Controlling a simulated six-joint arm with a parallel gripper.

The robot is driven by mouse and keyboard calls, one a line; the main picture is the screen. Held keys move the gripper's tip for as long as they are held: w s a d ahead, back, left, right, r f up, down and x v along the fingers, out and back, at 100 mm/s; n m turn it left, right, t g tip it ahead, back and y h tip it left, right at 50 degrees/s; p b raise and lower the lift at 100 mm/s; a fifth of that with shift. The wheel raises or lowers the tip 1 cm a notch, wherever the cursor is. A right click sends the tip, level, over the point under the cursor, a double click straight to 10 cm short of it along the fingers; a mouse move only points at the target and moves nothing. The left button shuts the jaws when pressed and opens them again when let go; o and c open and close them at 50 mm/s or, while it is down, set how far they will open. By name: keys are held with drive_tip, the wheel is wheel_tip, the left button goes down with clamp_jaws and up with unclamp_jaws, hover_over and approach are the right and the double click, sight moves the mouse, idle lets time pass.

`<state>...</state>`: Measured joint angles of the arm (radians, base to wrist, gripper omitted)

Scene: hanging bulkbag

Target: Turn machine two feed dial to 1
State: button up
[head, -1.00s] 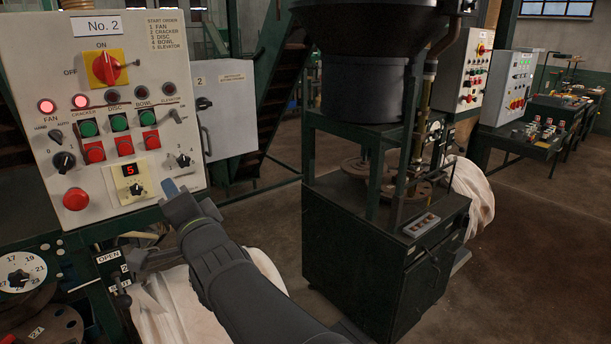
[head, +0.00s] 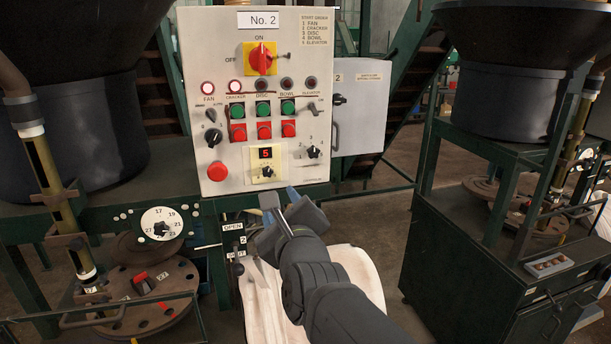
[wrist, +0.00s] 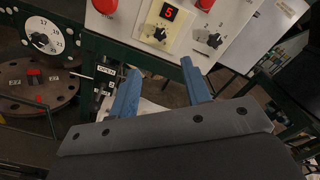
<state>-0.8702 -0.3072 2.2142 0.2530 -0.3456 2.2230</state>
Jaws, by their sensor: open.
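The No. 2 panel (head: 235,60) stands upright in the middle of the head view. Near its bottom is a cream module (head: 254,172) with a red display (head: 265,153) reading 5 and a small black knob (head: 267,171). To its right is a black dial (head: 313,152) with numbers around it; a black knob (head: 214,138) sits at the left. Which one is the feed dial I cannot read. My gripper (head: 281,198) is open and empty, just below the panel. In the wrist view, its blue fingers (wrist: 160,70) are apart below the module's knob (wrist: 162,35) and the numbered dial (wrist: 208,38).
A red mushroom button (head: 217,171) and rows of green and red buttons are on the panel. A white numbered dial (head: 161,223) is at lower left. A white sack (head: 355,275) hangs under my arm. A green machine frame (head: 490,275) stands right.

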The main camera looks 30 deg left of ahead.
sight(268, 173)
drive_tip(key=x, duration=1.3)
drive_tip(key=shift+w+a, duration=0.1)
drive_tip(key=shift+a, duration=0.05)
drive_tip(key=shift+c, duration=0.4)
clamp_jaws()
